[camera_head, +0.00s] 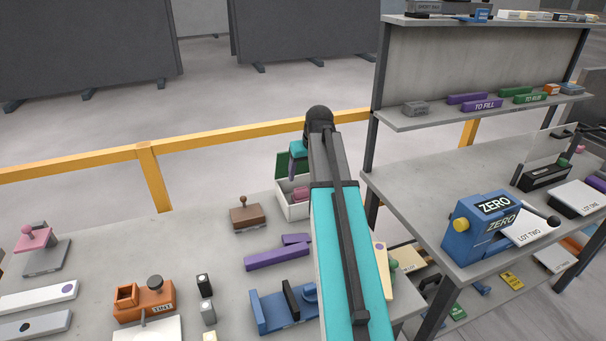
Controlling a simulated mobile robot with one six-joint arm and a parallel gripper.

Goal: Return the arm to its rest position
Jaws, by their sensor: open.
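My arm, teal and grey, reaches up from the bottom middle to a dark rounded joint and bends down behind it. My gripper (292,170) shows only in part at the left of that joint, over the far edge of the bench near a white box with a green lid (293,208). It is open. Its fingertips are mostly hidden by the arm, and I see nothing held in it. A reddish-pink item (300,194) lies in the box.
The grey bench (190,265) holds a brown stamp (246,215), purple blocks (277,255), a blue holder (280,310) and an orange TINT station (145,298). A shelf rack (410,180) with a blue ZERO device (483,228) stands close right. A yellow rail (230,134) runs behind.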

